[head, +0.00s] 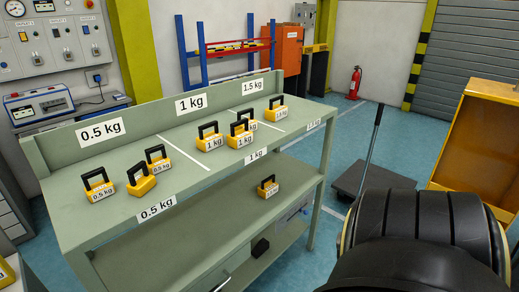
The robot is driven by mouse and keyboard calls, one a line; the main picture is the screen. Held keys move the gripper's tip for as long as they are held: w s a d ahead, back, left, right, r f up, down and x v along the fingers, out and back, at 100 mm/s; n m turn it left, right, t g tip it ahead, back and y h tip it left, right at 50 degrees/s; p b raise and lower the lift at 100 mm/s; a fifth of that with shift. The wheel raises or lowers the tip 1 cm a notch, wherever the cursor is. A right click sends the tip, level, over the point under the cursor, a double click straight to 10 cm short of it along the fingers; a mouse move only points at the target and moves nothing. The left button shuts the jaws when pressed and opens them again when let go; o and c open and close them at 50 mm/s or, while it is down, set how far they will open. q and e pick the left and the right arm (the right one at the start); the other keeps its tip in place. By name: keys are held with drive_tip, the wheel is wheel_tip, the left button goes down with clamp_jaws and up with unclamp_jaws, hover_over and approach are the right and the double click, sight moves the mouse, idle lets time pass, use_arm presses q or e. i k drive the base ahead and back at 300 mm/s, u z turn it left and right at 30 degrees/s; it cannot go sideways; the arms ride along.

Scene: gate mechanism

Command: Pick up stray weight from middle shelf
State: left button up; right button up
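The stray weight (268,187), yellow with a black handle and a white label too small to read surely, stands upright on the middle shelf (190,240) of the green workbench. It is near the shelf's right part, under the tabletop (130,208). Neither of my grippers shows in the head view. A black, ridged part of my own body fills the lower right corner.
Several similar yellow weights (98,186) stand on the tabletop in sections marked 0.5 kg, 1 kg and 1.5 kg. A black object (260,248) lies lower under the bench. A dark platform cart (366,180) stands to the right. Blue floor is open between bench and cart.

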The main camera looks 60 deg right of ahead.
sight(268, 187)
drive_tip(key=z, duration=1.5)
